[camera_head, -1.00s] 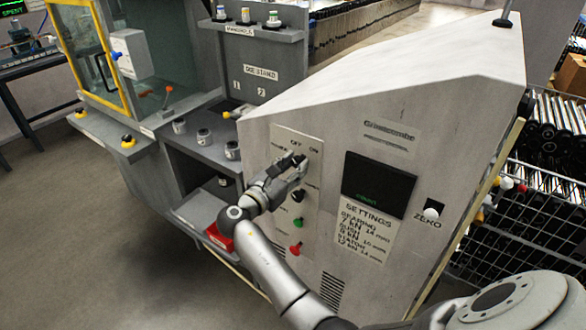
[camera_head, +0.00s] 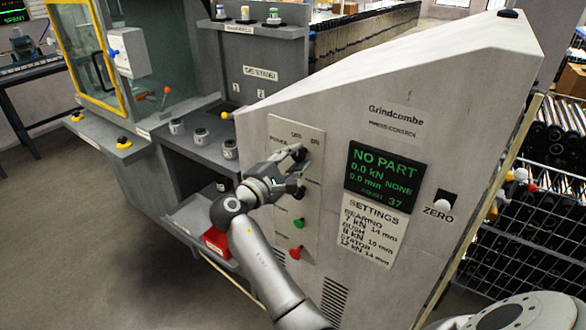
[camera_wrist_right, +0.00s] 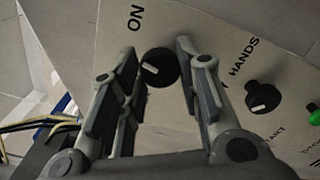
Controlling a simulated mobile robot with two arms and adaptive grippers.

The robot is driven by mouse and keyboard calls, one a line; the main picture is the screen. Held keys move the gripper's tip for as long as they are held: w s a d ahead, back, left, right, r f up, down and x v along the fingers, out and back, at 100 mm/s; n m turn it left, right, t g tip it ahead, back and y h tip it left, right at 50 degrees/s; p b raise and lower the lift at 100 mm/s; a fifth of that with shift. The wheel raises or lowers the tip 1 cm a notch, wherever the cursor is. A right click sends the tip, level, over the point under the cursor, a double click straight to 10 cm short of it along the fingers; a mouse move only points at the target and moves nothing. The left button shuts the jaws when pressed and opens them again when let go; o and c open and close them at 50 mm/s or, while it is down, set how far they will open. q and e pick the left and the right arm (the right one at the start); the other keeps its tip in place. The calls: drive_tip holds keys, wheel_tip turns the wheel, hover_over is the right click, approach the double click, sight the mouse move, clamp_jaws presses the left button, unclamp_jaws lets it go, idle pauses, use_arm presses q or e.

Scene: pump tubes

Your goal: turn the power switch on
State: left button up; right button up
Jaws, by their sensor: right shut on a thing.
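The power switch is a round black knob (camera_wrist_right: 158,68) on the pale control panel (camera_head: 282,128), beside the ON lettering. Its white mark is on the side towards ON in the right wrist view. My right gripper (camera_head: 300,172) is at the panel with its two fingers on either side of the knob, shut on it. In the head view the fingers mostly hide the knob. The display (camera_head: 380,175) to the right is lit, with green text reading NO PART, 0.0 kN and 0.0 mm. My left gripper is not in view.
Below the power switch is another black knob (camera_wrist_right: 263,97), marked HANDS. A green button (camera_head: 299,223) and a red one (camera_head: 295,252) sit lower on the panel. A ZERO switch (camera_head: 443,207) is at the right. A grey bench with a red bin (camera_head: 216,242) stands left.

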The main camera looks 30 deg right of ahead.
drive_tip(key=m+b, duration=0.3)
drive_tip(key=m, duration=0.1)
drive_tip(key=shift+f+b, duration=0.2)
drive_tip(key=shift+b, duration=0.2)
drive_tip(key=shift+r+m+b, duration=0.15)
drive_tip(key=shift+m+b, duration=0.7)
drive_tip(key=shift+m, duration=0.15)
drive_tip(key=o, duration=1.1)
drive_tip(key=shift+c, duration=0.2)
